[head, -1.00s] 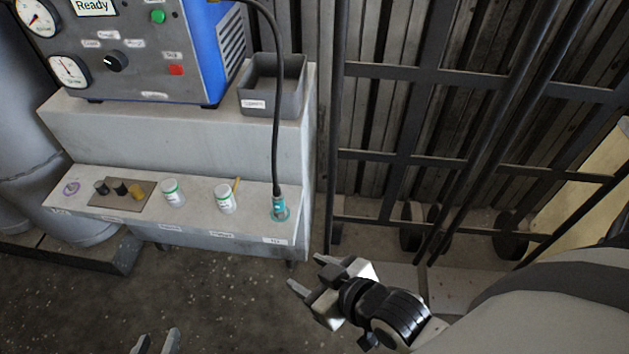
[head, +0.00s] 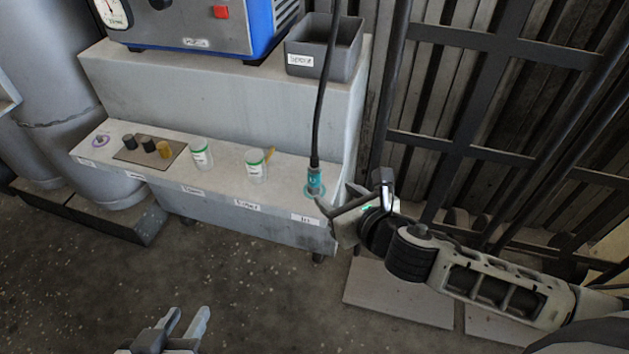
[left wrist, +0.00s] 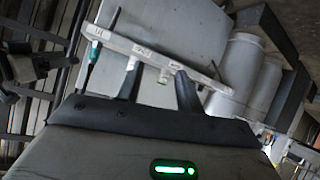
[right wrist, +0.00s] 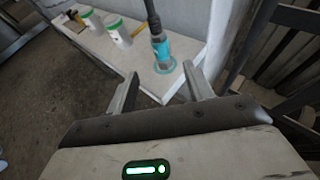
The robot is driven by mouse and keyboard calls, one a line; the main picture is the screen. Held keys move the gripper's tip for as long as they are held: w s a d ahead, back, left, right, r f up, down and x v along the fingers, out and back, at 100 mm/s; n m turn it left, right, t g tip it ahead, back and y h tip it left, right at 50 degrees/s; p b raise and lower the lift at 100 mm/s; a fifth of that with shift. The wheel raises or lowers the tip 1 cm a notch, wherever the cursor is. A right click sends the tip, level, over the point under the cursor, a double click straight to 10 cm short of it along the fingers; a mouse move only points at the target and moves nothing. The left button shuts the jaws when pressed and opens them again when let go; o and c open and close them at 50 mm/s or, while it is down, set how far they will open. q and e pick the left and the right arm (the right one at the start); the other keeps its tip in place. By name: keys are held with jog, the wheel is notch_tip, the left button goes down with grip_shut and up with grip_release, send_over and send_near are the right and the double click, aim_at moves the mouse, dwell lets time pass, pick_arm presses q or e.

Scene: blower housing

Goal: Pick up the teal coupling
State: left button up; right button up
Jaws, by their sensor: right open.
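The teal coupling (head: 314,182) stands upright on the right end of the bench's lower shelf, on a teal ring, with a black hose rising from its top. In the right wrist view the coupling (right wrist: 162,52) shows just beyond my fingertips, between their lines. My right gripper (head: 352,191) is open and empty at the shelf's right end, close beside the coupling; no contact shows. My left gripper (head: 188,315) is open and empty, low over the floor in front of the bench. A small teal part, probably the coupling (left wrist: 95,46), shows in the left wrist view.
Two white jars (head: 201,154) and a plate with dark and yellow pieces (head: 172,161) stand left on the shelf (head: 228,170). A grey bin (head: 352,60) and the blue machine (head: 262,28) sit above. The black hose (head: 325,95) hangs down. A metal rack (head: 440,145) stands right.

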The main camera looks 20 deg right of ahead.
aim_at(317, 180)
jog(key=b+x, duration=0.1)
jog(key=x, duration=0.6)
jog(key=shift+w+a+f, duration=0.1)
jog(key=shift+w+f, duration=0.1)
jog(key=shift+w, duration=0.1)
jog(key=b+x, duration=0.2)
jog(key=x, duration=0.2)
jog(key=shift+w, duration=0.45)
pick_arm(q)
notch_tip(317, 180, down, 7)
jog(key=w+d+g, duration=0.1)
jog(key=shift+d+r+g, duration=0.15)
jog(key=shift+d+g, duration=0.15)
jog(key=shift+d, duration=0.05)
pick_arm(e)
grip_shut()
pick_arm(q)
jog(key=shift+a+r, duration=0.1)
jog(key=shift+r, duration=0.1)
